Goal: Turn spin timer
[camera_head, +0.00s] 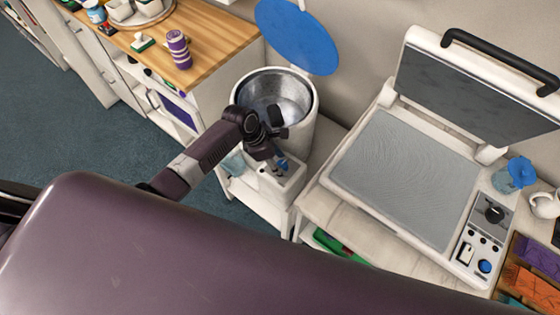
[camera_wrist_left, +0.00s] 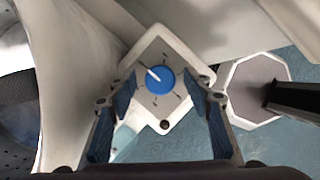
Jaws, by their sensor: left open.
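The spin timer is a round blue knob (camera_wrist_left: 160,80) with a white pointer line, on a white square panel (camera_wrist_left: 158,111) with dark marks around it in the left wrist view. The pointer tilts to the upper left. In the head view the knob (camera_head: 282,164) shows partly, at the front of the white spin drum machine (camera_head: 309,121). My left gripper (camera_head: 272,150) is over the panel; in the left wrist view its blue-padded fingers (camera_wrist_left: 162,94) are open, one on each side of the knob. I cannot tell whether they touch it. My right gripper is not in view.
The machine's blue lid (camera_head: 297,35) stands open behind its metal drum. A heat press (camera_head: 408,175) with a raised lid stands on the right table. A wooden counter (camera_head: 213,45) with a purple striped cup (camera_head: 178,50) is at upper left. Open floor (camera_head: 75,125) lies left.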

